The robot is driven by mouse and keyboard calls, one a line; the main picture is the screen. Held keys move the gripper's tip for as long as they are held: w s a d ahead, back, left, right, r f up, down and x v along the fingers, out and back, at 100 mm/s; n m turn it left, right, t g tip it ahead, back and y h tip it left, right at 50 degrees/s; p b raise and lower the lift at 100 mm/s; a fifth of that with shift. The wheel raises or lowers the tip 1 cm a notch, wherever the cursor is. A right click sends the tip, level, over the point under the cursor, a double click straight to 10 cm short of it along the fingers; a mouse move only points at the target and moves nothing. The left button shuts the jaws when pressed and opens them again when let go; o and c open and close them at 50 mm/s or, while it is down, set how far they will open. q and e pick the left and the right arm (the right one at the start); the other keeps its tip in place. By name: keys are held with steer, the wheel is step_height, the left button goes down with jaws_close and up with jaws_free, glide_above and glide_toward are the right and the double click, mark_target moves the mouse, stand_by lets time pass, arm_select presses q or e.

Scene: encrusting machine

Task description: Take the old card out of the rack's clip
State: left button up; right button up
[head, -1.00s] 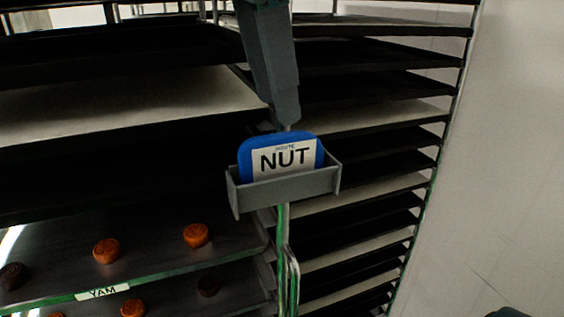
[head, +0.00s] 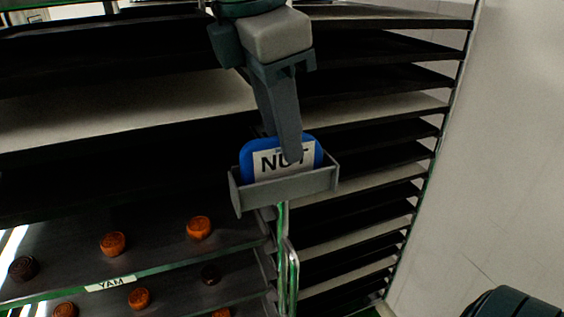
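The old card (head: 259,147) is blue with a white label reading "NUT". It sits upright in the grey clip (head: 290,189) on the rack's post in the head view. My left gripper (head: 289,150) comes down from above. One finger reaches in front of the card and covers part of the label's right half. Where the other finger lies is not clear, and I cannot tell whether the fingers touch the card. My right gripper is not in view.
The rack holds many dark and pale trays (head: 130,110) behind the clip. A lower-left tray with a "YAM" label (head: 111,284) bears several round pastries (head: 113,244). A pale wall (head: 500,150) stands at the right. A dark rounded part of mine shows at the lower right.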

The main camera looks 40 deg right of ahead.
arm_select(q)
jaws_close()
steer(key=shift+r, duration=0.15)
steer(key=shift+r+p, duration=0.3)
steer(key=shift+r, duration=0.2)
step_height(320, 180, up, 4)
steer(key=shift+f+p, duration=0.2)
steer(key=shift+p, duration=0.9)
steer(key=s+d+r+p, duration=0.4)
steer(key=s+d+r, duration=0.2)
steer(key=s+d, duration=0.2)
steer(key=shift+s, duration=0.3)
steer(key=shift+r, duration=0.1)
